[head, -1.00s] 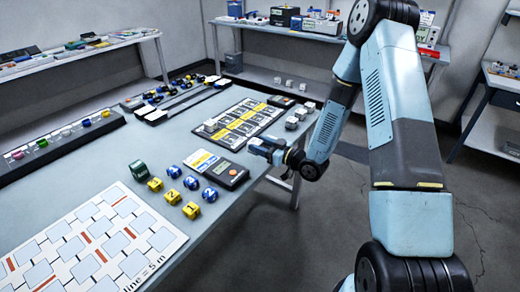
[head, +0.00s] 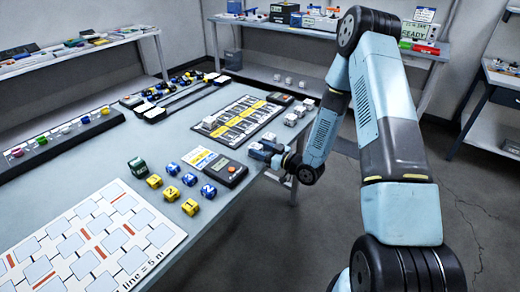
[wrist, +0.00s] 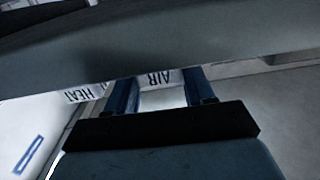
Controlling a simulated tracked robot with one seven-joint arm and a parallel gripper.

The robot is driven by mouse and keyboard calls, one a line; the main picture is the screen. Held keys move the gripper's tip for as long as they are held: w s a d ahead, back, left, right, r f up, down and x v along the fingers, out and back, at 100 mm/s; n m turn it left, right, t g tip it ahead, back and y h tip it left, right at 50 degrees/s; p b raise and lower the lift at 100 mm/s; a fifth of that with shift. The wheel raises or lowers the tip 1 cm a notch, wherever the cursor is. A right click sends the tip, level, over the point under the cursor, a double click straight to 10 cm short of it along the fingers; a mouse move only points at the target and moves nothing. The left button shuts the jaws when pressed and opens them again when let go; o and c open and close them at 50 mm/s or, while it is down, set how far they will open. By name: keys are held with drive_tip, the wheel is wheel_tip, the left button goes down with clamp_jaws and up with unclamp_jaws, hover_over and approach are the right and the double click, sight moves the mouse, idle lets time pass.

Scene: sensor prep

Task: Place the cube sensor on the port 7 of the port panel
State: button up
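The port panel (head: 243,122), a dark board with yellow strips and pale port squares, lies on the table. One white cube (head: 209,122) sits on its left part. Several white cube sensors (head: 290,119) stand at the table edge right of the panel. My gripper (head: 262,149) is low near the table's right edge, on the near side of these cubes. In the wrist view my two blue fingers (wrist: 160,92) are apart, with a white cube marked AIR (wrist: 158,79) seen between them; no clear grip shows. A cube marked HEAT (wrist: 84,94) is to its left. Port numbers are unreadable.
A black handheld device (head: 225,171) lies close left of my gripper. Blue and yellow cubes (head: 190,206) and a white grid board (head: 95,235) are nearer. Dark rails (head: 185,100) lie behind left. A grey shape (wrist: 150,45) covers much of the wrist view.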

drive_tip(key=o, duration=0.4)
drive_tip(key=v, duration=1.4)
drive_tip(key=shift+f, duration=0.15)
